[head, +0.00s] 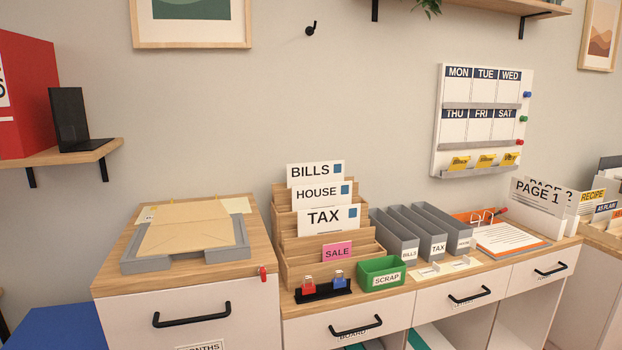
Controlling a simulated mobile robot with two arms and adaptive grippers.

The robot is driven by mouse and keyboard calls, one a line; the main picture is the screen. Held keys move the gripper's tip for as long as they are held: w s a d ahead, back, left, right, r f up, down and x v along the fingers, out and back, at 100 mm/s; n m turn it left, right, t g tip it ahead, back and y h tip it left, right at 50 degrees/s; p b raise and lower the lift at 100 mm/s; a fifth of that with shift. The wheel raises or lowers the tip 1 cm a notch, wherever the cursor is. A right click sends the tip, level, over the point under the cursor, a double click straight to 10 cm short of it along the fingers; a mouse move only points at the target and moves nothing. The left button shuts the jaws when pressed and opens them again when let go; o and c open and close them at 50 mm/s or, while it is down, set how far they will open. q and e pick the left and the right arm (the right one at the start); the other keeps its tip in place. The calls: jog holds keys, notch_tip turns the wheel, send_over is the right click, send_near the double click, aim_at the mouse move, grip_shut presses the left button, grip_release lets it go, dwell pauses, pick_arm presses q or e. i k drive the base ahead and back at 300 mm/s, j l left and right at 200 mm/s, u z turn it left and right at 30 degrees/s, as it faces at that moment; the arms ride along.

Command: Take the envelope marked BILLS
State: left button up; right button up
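The white envelope marked BILLS (316,173) stands upright in the back slot of a stepped wooden rack (328,271) on the cabinet top in the head view. It has a blue square at its right end. The envelope marked HOUSE (316,195) stands just in front and hides its lower part. The envelope marked TAX (323,219) stands in front of that. A pink SALE card (337,252) is in the front slot. Neither of my grippers shows in the head view.
A grey tray (245,243) with a tan folder is at left.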

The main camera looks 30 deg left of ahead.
aim_at(297, 174)
jog(key=i+u, duration=0.15)
jog(key=u, duration=0.3)
jog(key=i+l+u, duration=0.1)
jog(key=u, duration=0.35)
jog(key=i+l+u, duration=0.1)
jog(key=u, duration=0.35)
jog(key=i+l, duration=0.05)
jog(key=i, duration=0.05)
